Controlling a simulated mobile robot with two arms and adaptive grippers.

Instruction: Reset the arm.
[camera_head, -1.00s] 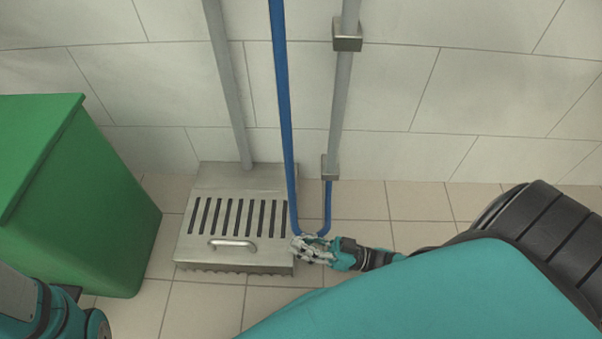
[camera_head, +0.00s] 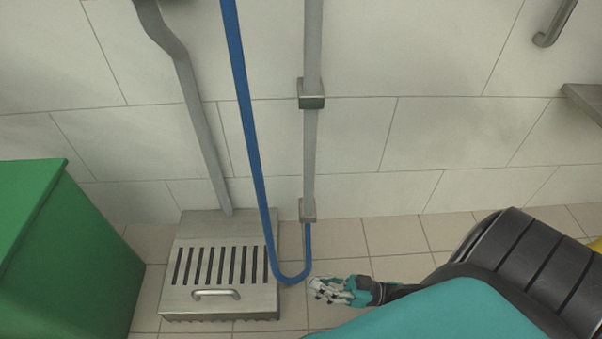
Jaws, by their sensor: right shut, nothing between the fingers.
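My right gripper (camera_head: 318,289) shows low in the middle of the head view. It is shut and empty, with the blue hose (camera_head: 258,180) just to its left. The hose hangs down, bends in a U near the floor and runs up to the lower bracket (camera_head: 307,210) of the grey wall pipe. The gripper appears apart from the hose bend, with a small gap. My left gripper is not in view.
A metal slotted box with a handle (camera_head: 216,295) stands on the floor left of the hose. A green bin (camera_head: 75,260) is at the far left. A metal ledge (camera_head: 585,98) and a bar (camera_head: 556,22) are at the upper right. Tiled floor (camera_head: 395,233) is free by the wall.

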